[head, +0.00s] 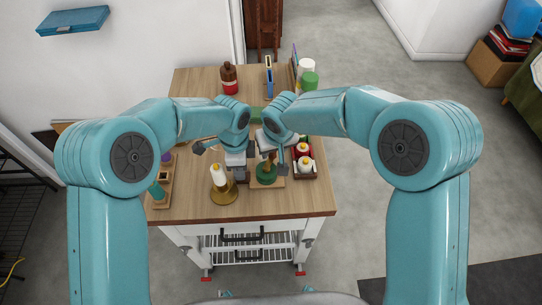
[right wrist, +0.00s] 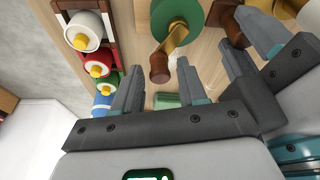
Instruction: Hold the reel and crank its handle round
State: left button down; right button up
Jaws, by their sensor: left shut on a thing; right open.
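The green reel (head: 265,173) stands on a light wooden base near the front middle of the table. In the right wrist view the reel (right wrist: 177,14) shows a brass crank arm with a brown wooden handle (right wrist: 159,68) at its end. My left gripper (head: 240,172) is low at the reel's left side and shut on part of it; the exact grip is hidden. My right gripper (head: 270,152) is over the reel from behind, open. In the right wrist view its fingers (right wrist: 185,60) are spread close to the handle; whether they touch it, I cannot tell.
A white cone spool (head: 219,176) on a brass stand is left of the reel. A dark red tray (head: 316,172) of spools is close on the right. A wooden holder (head: 160,196) stands at the left edge. A brown bottle (head: 229,80) and a green spool (head: 309,81) stand behind.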

grip_shut()
jog(key=shift+f, duration=0.1)
jog(key=shift+o, duration=1.2)
grip_release()
jog(key=v, duration=1.2)
